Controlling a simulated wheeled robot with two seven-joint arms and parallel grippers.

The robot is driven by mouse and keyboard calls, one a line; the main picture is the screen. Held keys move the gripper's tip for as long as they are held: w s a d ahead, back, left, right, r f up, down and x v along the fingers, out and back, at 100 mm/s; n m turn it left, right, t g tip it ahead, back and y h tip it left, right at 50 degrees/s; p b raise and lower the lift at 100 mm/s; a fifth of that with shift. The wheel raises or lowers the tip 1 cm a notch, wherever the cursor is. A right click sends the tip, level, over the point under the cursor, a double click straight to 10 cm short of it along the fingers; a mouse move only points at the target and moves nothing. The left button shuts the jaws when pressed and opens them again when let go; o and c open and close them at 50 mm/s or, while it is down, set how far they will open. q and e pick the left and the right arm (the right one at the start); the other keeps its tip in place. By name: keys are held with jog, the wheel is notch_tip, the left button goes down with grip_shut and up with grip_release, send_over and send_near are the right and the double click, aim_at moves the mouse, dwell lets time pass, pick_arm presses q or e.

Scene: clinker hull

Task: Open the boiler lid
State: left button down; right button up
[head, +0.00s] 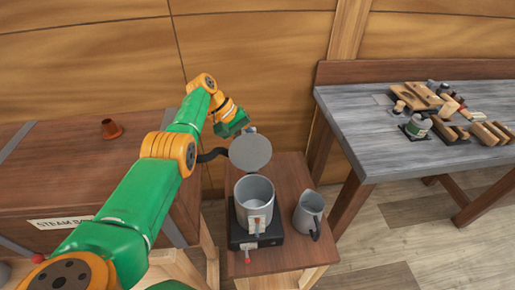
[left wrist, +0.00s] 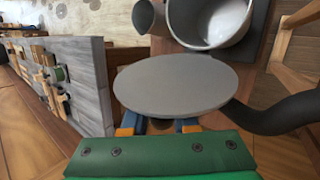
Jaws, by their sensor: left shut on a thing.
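The boiler (head: 241,207) is a grey pot on a dark base on a small wooden stand. Its mouth is uncovered and its inside shows; it is also in the left wrist view (left wrist: 176,22). The boiler lid (head: 250,151), a flat grey disc, stands tilted up steeply behind the pot, clear of the mouth. It fills the middle of the left wrist view (left wrist: 183,82). My left gripper (head: 246,130) is at the lid's far upper edge, shut on it; in the left wrist view its fingertips (left wrist: 160,125) are partly hidden behind the lid. My right gripper is not in view.
A grey jug (head: 308,212) stands right of the boiler. A grey workbench (head: 385,150) with tools and wooden blocks stands at right.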

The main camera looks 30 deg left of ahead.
pick_arm(q)
jog(key=shift+f, duration=0.1)
dwell(0.4)
jog(key=c, duration=0.9)
grip_release()
jog(key=shift+o, duration=1.2)
jog(key=shift+w, duration=0.15)
jog(key=shift+w+f, duration=0.1)
jog(key=shift+w, duration=0.05)
